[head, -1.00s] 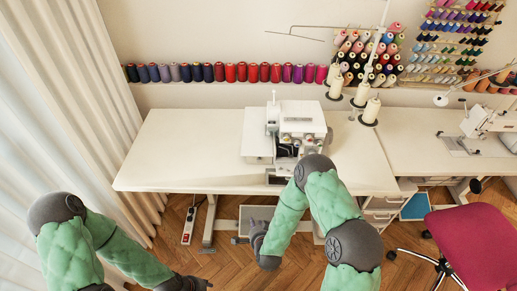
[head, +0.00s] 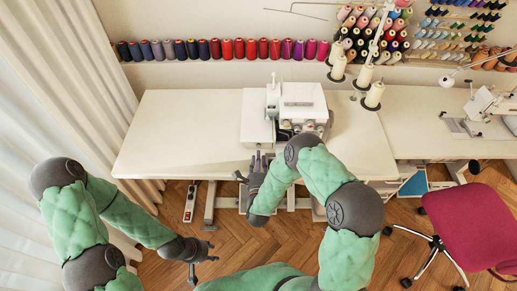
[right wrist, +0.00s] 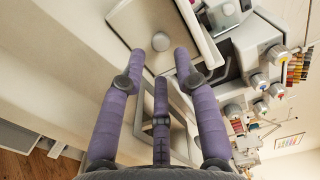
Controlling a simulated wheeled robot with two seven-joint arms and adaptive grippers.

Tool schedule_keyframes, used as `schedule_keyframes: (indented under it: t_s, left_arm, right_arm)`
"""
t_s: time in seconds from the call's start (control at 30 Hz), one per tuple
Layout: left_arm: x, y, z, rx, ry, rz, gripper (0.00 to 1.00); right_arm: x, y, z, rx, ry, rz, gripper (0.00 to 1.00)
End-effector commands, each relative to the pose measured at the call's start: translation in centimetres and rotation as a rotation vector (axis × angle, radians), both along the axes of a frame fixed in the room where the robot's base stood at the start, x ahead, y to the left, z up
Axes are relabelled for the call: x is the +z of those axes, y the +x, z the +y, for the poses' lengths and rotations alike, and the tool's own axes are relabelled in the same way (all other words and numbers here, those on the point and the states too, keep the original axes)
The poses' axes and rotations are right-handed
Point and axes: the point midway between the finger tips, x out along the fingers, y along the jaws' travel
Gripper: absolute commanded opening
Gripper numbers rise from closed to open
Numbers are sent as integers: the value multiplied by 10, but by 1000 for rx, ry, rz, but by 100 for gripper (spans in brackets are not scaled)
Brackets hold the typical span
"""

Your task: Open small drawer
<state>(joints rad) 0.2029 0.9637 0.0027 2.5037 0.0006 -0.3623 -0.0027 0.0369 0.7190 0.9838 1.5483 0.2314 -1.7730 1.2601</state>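In the right wrist view, a pale small drawer front (right wrist: 137,20) with a round light knob (right wrist: 160,41) is at the top centre. My right gripper (right wrist: 163,62) has its purple fingers spread, with the knob just beyond and between the fingertips. I see no finger closed on the knob. In the head view my right gripper (head: 256,160) is at the front edge of the white table (head: 180,135), below the white sewing machine (head: 297,103). The arm and hand hide the drawer there. My left gripper (head: 203,262) is low at the left, fingers apart and empty, above the floor.
The sewing machine also shows at the upper right of the right wrist view (right wrist: 262,55). A magenta chair (head: 470,225) stands at the right. A power strip (head: 190,203) is on the wood floor at the left. White curtains (head: 60,90) hang on the left.

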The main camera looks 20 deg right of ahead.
Motion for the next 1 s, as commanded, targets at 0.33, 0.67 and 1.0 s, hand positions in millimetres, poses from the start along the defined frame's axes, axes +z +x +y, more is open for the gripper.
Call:
schedule_keyframes:
  t_s: [0.33,0.67,1.0]
  left_arm:
    - [-7,0,0,0,0,-1,40]
    - [-7,0,0,0,0,-1,40]
    - [-7,0,0,0,0,-1,40]
  right_arm:
    - [0,46,-13,0,0,-1,32]
    - [0,52,-15,1,-1,1,32]
    - [0,52,-15,1,-1,1,0]
